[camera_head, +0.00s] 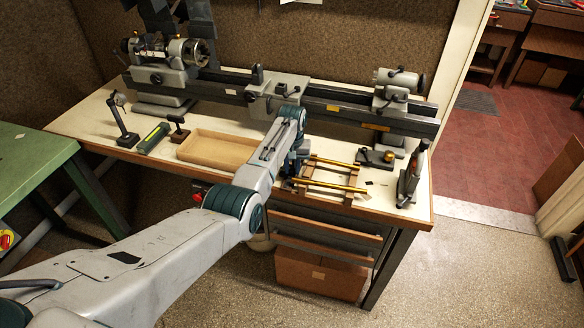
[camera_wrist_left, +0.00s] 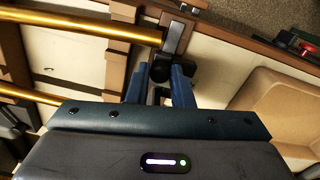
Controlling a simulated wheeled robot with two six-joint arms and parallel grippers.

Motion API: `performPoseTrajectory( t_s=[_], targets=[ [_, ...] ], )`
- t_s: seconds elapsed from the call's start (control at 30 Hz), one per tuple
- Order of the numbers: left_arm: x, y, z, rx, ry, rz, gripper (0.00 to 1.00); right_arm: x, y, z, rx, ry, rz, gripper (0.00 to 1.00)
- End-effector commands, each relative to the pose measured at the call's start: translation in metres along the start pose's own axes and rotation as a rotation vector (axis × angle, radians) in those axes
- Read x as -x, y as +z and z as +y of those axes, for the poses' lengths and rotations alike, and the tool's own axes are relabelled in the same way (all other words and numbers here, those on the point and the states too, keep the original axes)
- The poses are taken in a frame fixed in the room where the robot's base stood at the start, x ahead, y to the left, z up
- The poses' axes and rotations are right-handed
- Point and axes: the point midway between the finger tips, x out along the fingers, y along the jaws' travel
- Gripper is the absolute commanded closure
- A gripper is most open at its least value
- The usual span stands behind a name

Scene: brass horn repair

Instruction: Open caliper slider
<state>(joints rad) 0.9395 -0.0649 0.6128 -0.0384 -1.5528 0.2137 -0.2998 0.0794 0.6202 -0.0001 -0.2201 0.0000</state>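My left gripper (camera_head: 291,180) reaches down over the front of the bench, just left of the brass tubes. In the left wrist view its blue fingers (camera_wrist_left: 160,78) point at a short grey metal piece with dark ends (camera_wrist_left: 173,38). This looks like part of the caliper, lying beside the end of a brass tube. Dark tips meet or nearly meet at its near end; I cannot tell whether they grip it. In the head view my arm and gripper hide this spot, and I cannot make out the caliper or its slider. My right gripper is not in view.
Two brass tubes (camera_head: 335,187) lie on a wooden rack right of the gripper. A shallow wooden tray (camera_head: 190,150) is to its left. A lathe (camera_head: 330,102) runs along the back. A small upright tool (camera_head: 410,180) stands at the right end. The bench edge is close.

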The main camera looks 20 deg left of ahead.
Motion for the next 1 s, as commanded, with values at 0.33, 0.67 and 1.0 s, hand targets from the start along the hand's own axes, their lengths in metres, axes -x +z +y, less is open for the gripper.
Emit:
performPoseTrajectory(
  t_s=[0.33, 0.67, 1.0],
  targets=[
    [0.0, 0.0, 0.0, 0.0, 0.0, 0.0, 0.59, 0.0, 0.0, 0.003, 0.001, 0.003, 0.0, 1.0],
    [0.034, -0.001, 0.001, 0.0, 0.001, 0.005, 0.59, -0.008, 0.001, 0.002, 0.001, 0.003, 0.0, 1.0],
    [0.095, -0.001, 0.0, 0.0, 0.001, 0.003, 0.59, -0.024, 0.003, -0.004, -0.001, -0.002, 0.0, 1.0]
  ],
)
